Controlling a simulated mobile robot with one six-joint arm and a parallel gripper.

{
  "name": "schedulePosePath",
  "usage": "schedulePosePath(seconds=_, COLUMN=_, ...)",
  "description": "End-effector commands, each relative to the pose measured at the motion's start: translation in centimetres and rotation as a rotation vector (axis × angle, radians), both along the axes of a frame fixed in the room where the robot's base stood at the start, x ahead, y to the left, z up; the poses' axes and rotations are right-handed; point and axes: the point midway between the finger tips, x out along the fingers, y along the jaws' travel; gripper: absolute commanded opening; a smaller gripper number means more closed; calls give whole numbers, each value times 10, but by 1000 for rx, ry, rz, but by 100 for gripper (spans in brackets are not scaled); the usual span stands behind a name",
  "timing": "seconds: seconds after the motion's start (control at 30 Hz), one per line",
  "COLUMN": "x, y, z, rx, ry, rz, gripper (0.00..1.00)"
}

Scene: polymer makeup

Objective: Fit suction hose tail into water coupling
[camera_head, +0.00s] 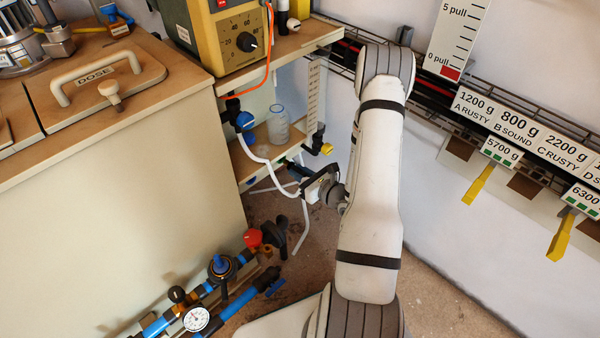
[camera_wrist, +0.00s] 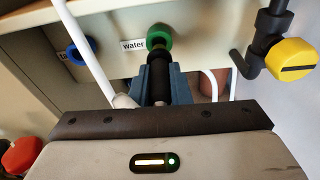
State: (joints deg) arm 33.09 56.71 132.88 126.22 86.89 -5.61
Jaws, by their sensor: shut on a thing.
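In the wrist view, the water coupling is a green ring (camera_wrist: 158,38) on a pale panel, beside a label reading "water". My gripper (camera_wrist: 160,86) has its blue fingers shut on a dark hose tail (camera_wrist: 158,72). The tail points at the green ring, and its far end overlaps it in the picture. I cannot tell whether the end is inside or just in front. A white hose (camera_wrist: 90,55) passes left of the fingers. In the head view, my gripper (camera_head: 306,178) is by the lower shelf, and the coupling is not clearly visible.
A blue ring (camera_wrist: 80,48) sits left of the water coupling. A black pipe with a yellow-capped valve (camera_wrist: 290,60) stands close on the right. A clear bottle (camera_head: 278,126) stands on the shelf. Blue pipework with a gauge (camera_head: 197,319) lies below left.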

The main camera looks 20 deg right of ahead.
Motion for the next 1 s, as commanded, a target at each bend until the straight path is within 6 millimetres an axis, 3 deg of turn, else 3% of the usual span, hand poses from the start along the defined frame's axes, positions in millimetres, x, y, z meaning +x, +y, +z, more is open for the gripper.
schedulePosePath(seconds=1.0, x=12, y=4, z=0, rx=-1, ry=0, rz=-2, gripper=0)
